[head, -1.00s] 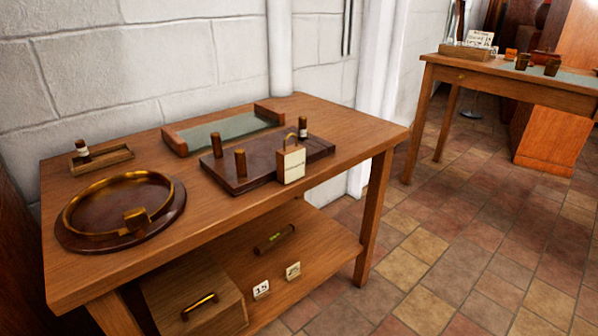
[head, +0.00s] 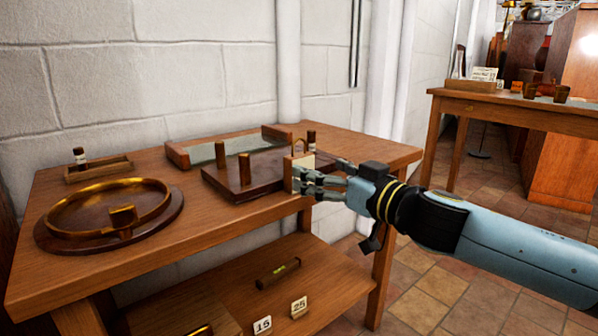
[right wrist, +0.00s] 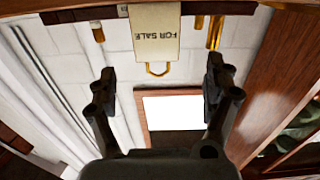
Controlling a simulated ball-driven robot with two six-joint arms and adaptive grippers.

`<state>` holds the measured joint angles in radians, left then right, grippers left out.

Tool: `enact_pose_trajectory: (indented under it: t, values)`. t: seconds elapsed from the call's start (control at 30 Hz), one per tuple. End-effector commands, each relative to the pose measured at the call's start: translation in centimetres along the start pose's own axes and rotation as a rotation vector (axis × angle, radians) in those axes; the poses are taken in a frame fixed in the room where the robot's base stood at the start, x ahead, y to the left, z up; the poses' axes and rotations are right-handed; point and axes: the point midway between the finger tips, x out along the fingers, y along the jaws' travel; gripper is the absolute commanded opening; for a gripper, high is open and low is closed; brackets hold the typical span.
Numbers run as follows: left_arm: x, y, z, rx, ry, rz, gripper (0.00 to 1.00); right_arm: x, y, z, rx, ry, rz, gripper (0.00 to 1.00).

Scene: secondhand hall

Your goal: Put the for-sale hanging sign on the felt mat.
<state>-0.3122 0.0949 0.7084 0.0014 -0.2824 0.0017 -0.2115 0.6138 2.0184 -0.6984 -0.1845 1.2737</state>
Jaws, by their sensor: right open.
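The for-sale hanging sign (head: 304,160) is a cream tag with a brass loop, at the front right of a dark pegged board on the near table. In the right wrist view the sign (right wrist: 154,38) reads "FOR SALE" upside down, its loop towards me. My right gripper (head: 303,180) is at the sign in the head view and partly hides it. In the right wrist view the open fingers (right wrist: 160,75) are apart, with the loop between their lines and nothing held. A grey-green surface on the far table (head: 546,98) may be the felt mat. My left gripper is out of view.
The dark board (head: 225,184) carries upright pegs. Behind it is a wooden tray (head: 178,156) with a grey-green inside. A round brass-rimmed tray (head: 60,240) stands at left. Price cards (head: 263,325) are on the lower shelf. Cups (head: 561,93) stand on the far table.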

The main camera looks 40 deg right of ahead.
Motion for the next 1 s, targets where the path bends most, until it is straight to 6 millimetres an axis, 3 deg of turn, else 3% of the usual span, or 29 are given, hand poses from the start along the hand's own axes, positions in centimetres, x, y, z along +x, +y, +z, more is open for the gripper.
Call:
enact_pose_trajectory:
  t: [0.1, 0.37, 0.7, 0.8, 1.0]
  values:
    - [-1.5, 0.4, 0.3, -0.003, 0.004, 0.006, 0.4, 1.2, 0.2, -0.5, 0.004, -0.005, 0.005, 0.85]
    - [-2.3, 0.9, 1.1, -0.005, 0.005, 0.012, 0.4, 2.5, 0.0, -0.2, 0.002, -0.001, 0.001, 0.85]
    - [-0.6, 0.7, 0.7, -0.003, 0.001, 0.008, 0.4, 4.1, 0.2, 0.2, 0.003, -0.003, 0.001, 0.85]
    - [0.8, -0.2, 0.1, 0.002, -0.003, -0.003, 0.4, 5.5, 0.4, 0.3, 0.001, -0.002, 0.001, 0.85]
    - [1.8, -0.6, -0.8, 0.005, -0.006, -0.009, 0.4, 7.5, 0.4, 0.0, 0.001, -0.004, 0.002, 0.85]
